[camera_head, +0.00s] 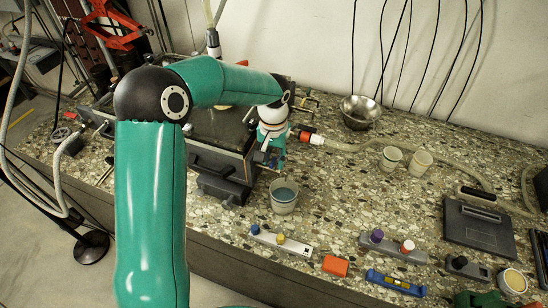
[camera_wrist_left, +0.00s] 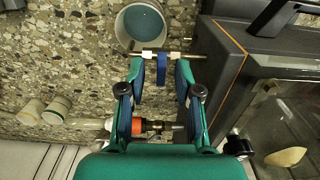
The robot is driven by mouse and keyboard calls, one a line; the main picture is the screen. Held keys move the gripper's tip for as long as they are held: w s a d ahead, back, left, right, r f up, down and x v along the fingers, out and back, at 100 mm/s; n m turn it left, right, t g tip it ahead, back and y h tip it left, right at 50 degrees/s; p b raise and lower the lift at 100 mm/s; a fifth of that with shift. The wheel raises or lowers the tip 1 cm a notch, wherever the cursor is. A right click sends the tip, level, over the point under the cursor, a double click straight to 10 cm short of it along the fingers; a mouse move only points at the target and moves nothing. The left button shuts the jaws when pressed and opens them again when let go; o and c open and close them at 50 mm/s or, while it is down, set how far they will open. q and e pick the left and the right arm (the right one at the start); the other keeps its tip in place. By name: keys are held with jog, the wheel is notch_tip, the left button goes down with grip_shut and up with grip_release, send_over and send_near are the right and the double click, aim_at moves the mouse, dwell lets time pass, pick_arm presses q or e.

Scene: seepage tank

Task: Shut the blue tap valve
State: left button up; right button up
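The blue tap valve (camera_wrist_left: 161,69) shows in the left wrist view as a blue lever on a short metal pipe (camera_wrist_left: 154,54). The pipe runs from the tank (camera_wrist_left: 260,90) towards a cup of bluish liquid (camera_wrist_left: 140,25). My left gripper (camera_wrist_left: 160,72) is open, with one finger on each side of the blue lever and a visible gap on both sides. In the head view my left gripper (camera_head: 270,157) is at the right side of the tank and hides most of the tap. The same cup (camera_head: 284,197) stands just below it on the counter.
An orange-and-white hose fitting (camera_head: 312,138) is right beside my left gripper. Two cups (camera_head: 391,159) and a metal bowl (camera_head: 360,112) stand further right. A white tool bar (camera_head: 280,242), an orange block (camera_head: 335,266) and a blue level (camera_head: 396,283) lie along the front edge.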

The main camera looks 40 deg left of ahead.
aim_at(274, 162)
pick_arm(q)
jog(key=shift+r+p, duration=2.45)
jog(key=shift+r, duration=1.05)
pick_arm(e)
notch_tip(274, 162, up, 5)
jog(key=shift+f, duration=0.1)
pick_arm(q)
jog(key=shift+f, duration=0.1)
pick_arm(e)
jog(key=shift+s, duration=0.1)
